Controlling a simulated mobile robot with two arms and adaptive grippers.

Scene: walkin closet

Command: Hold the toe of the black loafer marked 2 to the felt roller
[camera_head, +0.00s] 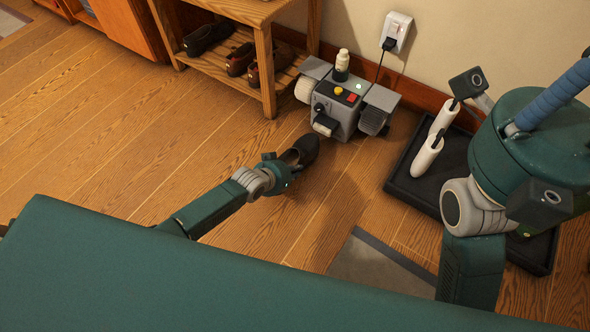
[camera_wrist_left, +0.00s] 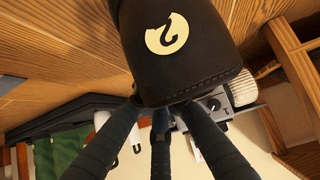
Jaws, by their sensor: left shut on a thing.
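My left gripper (camera_head: 284,170) is shut on the heel end of the black loafer (camera_head: 307,147). The loafer's toe points away from the gripper, toward the grey shoe-polishing machine (camera_head: 344,108), and appears apart from it. In the left wrist view, the loafer's heel (camera_wrist_left: 190,72) carries a cream disc with a 2, and the gripper's dark fingers (camera_wrist_left: 165,112) meet its edge. The machine has a cream roller (camera_head: 304,90) on its left and a dark roller (camera_head: 374,120) on its right. The cream roller also shows in the wrist view (camera_wrist_left: 243,88).
A white bottle (camera_head: 342,62) stands on the machine, whose cord runs to a wall outlet (camera_head: 397,30). A wooden shoe rack (camera_head: 262,75) stands left of it. Floor left of the loafer is clear.

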